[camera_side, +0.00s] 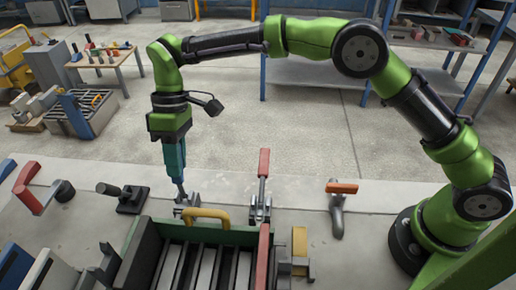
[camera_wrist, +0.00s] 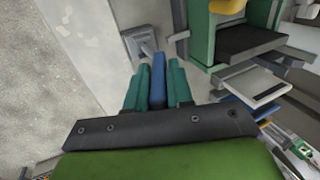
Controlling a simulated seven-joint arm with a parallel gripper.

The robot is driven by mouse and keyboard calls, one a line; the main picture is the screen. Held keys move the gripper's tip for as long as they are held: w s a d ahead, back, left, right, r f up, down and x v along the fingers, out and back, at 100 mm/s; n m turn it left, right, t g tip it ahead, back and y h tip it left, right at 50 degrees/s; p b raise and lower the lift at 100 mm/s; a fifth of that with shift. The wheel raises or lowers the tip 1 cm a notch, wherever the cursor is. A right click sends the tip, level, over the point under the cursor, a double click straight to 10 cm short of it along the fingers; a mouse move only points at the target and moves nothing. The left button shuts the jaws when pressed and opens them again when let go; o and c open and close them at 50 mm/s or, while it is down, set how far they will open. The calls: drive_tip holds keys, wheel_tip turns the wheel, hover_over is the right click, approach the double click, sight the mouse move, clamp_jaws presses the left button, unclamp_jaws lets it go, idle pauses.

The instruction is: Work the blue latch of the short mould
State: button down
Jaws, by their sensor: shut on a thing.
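My gripper (camera_side: 174,168) points down with its teal fingers at the grey metal base of the blue latch (camera_side: 187,206). In the wrist view my gripper (camera_wrist: 157,70) is shut on the latch's blue handle (camera_wrist: 158,88), which lies between the two teal fingers. The mould with green walls (camera_side: 238,237), dark bars and a yellow handle (camera_side: 207,214) is just in front of the latch. It also shows in the wrist view (camera_wrist: 199,35).
A red-handled latch (camera_side: 264,163) stands upright to the right, with an orange-handled clamp (camera_side: 341,188) beyond it. A black clamp (camera_side: 125,198) and a red lever (camera_side: 27,188) are to the left.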

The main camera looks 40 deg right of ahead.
drive_tip(key=w+d+f+g+y, duration=0.3)
drive_tip(key=w+d+g+y, duration=0.1)
drive_tip(key=g+y, duration=0.1)
drive_tip(key=shift+w+d, duration=0.2)
idle(0.3)
drive_tip(key=shift+g+y, duration=0.3)
drive_tip(key=c, duration=1.1)
unclamp_jaws()
